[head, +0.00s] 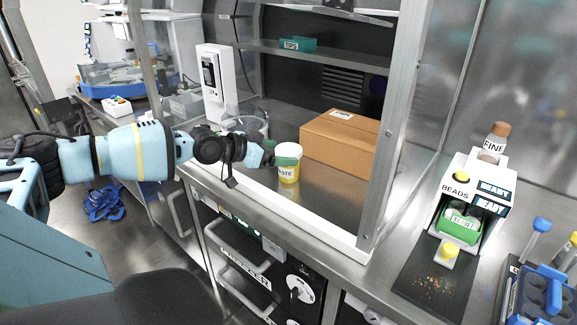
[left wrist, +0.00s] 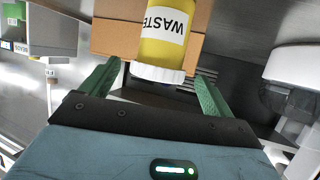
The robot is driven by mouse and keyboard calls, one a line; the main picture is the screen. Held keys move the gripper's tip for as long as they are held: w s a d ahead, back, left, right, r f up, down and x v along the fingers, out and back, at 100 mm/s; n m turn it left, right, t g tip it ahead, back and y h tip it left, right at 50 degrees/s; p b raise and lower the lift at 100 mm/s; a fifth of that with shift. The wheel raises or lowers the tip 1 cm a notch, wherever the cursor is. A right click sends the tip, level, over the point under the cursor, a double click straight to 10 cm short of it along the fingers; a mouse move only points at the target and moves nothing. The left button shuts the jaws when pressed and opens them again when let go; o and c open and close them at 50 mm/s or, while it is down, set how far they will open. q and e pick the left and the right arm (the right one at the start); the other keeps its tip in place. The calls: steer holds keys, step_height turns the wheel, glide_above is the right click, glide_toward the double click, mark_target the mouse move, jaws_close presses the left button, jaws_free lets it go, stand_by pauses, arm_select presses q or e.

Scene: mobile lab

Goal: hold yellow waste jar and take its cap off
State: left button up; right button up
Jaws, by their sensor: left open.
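The yellow waste jar (head: 288,175) stands upright on the steel counter inside the hood, with its white cap (head: 289,149) on. In the left wrist view the jar (left wrist: 172,48) appears upside down, with its label reading WASTE and its cap (left wrist: 158,75) towards me. My left gripper (head: 277,158) reaches in from the left at the height of the jar's upper part. Its green fingers (left wrist: 158,82) are open, one on each side of the cap, with visible gaps. One fingertip covers part of the jar in the head view. My right gripper is not in view.
A cardboard box (head: 340,142) stands behind and right of the jar. A clear container (head: 250,124) is behind my gripper. A metal frame post (head: 392,130) bounds the hood opening on the right. A bead dispenser (head: 473,195) and a blue tube rack (head: 540,295) stand farther right.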

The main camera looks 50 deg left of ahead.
arm_select(q)
steer(key=x, duration=0.3)
steer(key=shift+w+d+f, duration=0.15)
steer(key=shift+w+f, duration=0.1)
steer(key=shift+w, duration=0.25)
steer(key=c, duration=1)
steer(key=shift+c, duration=0.2)
steer(key=shift+r, duration=0.15)
